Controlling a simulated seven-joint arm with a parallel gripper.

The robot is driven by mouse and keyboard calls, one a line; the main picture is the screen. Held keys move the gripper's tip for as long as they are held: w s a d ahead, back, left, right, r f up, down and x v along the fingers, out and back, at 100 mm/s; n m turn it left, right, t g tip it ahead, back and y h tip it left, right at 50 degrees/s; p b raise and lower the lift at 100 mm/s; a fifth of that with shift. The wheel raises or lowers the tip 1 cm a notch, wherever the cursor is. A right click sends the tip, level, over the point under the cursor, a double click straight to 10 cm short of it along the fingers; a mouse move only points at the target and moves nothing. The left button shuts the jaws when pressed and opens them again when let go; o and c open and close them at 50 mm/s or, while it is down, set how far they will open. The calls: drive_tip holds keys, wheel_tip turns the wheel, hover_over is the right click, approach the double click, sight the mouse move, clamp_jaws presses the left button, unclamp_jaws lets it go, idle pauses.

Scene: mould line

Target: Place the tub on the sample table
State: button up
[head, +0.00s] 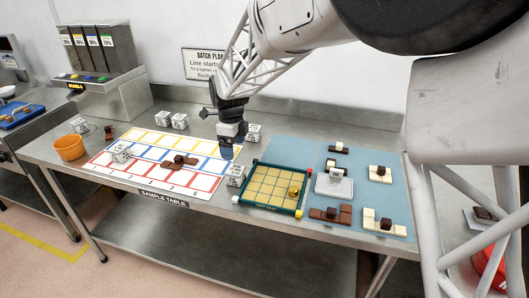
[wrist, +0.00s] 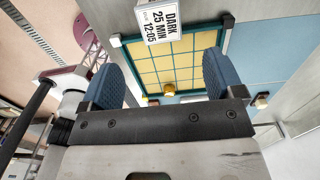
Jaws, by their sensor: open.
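An orange round tub (head: 69,148) stands upright at the left end of the steel bench, beside the printed grid sheet (head: 128,172). A sign reading SAMPLE TABLE (head: 163,198) is on the bench's front edge below that sheet. My gripper (head: 227,150) hangs over the right end of the sheet, well to the right of the tub. In the wrist view my gripper (wrist: 160,82) has its two blue fingers wide apart with nothing held between them. The tub cannot be made out in the wrist view.
A green-framed board (head: 271,188) with a gold piece (head: 294,191) lies right of my gripper. A small white label block (head: 235,175) stands close below the gripper. The blue mat (head: 378,158) holds several brown and cream chocolate pieces. Dispensers (head: 103,50) stand at the back left.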

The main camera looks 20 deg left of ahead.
drive_tip(key=s+d+r+n, duration=0.3)
drive_tip(key=d+r, duration=0.1)
drive_tip(key=d, duration=0.6)
drive_tip(key=s+d+r+n+t, duration=0.1)
drive_tip(key=s+d+r+n, duration=0.15)
drive_tip(key=d, duration=0.65)
drive_tip(key=s+d+r+n, duration=0.2)
drive_tip(key=s+d+r, duration=0.15)
drive_tip(key=d, duration=0.65)
drive_tip(key=s+d+f+n+t, duration=0.1)
drive_tip(key=s+d+n, duration=0.9)
drive_tip(key=s+d, duration=1)
drive_tip(key=shift+s+f+t, duration=0.15)
drive_tip(key=shift+s+t, duration=0.15)
drive_tip(key=shift+s, duration=0.85)
